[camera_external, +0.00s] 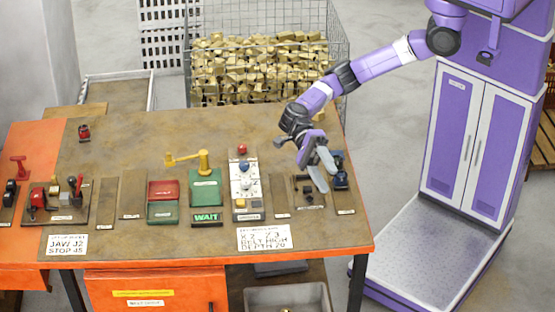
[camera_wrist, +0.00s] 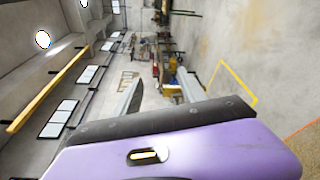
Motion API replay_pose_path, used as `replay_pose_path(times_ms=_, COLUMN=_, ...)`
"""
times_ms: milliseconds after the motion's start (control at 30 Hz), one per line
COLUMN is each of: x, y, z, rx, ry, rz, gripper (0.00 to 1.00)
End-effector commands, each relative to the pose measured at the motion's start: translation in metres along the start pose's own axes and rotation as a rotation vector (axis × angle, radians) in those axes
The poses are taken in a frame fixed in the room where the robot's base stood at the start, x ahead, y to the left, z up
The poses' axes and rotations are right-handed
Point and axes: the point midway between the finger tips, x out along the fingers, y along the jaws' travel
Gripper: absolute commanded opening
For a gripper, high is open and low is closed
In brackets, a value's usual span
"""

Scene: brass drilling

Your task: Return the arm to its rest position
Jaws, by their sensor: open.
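My purple arm reaches from the right over the right part of the workbench (camera_external: 125,250). My gripper (camera_external: 323,171) hangs above the bench's right end, its two grey fingers spread apart with nothing between them. In the wrist view my gripper (camera_wrist: 160,88) also shows open and empty, with the workshop floor and far walls beyond it. The wrist is turned so that the room appears sideways there. Part of the small dark tools under the gripper is hidden by it in the outside view.
Below the gripper are a dark block holder (camera_external: 308,192) and a blue device (camera_external: 340,178). To the left are a panel with buttons (camera_external: 236,188), a green box with a yellow lever (camera_external: 205,190), a red tray (camera_external: 162,189) and a red vise (camera_external: 40,200). A wire cage of brass pieces (camera_external: 255,75) stands behind.

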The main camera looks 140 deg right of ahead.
Motion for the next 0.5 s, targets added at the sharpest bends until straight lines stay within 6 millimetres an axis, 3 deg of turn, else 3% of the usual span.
replay_pose_path(times_ms=33, x=0.019, y=0.025, z=-0.011, rx=0.041, ry=-0.017, rz=0.111, gripper=0.49)
replay_pose_path(times_ms=100, x=0.034, y=0.058, z=-0.021, rx=0.099, ry=-0.048, rz=0.249, gripper=0.49)
replay_pose_path(times_ms=200, x=0.043, y=0.099, z=-0.031, rx=0.193, ry=-0.095, rz=0.431, gripper=0.49)
replay_pose_path(times_ms=333, x=0.039, y=0.136, z=-0.043, rx=0.329, ry=-0.158, rz=0.64, gripper=0.49)
replay_pose_path(times_ms=500, x=0.018, y=0.159, z=-0.055, rx=0.526, ry=-0.247, rz=0.867, gripper=0.49)
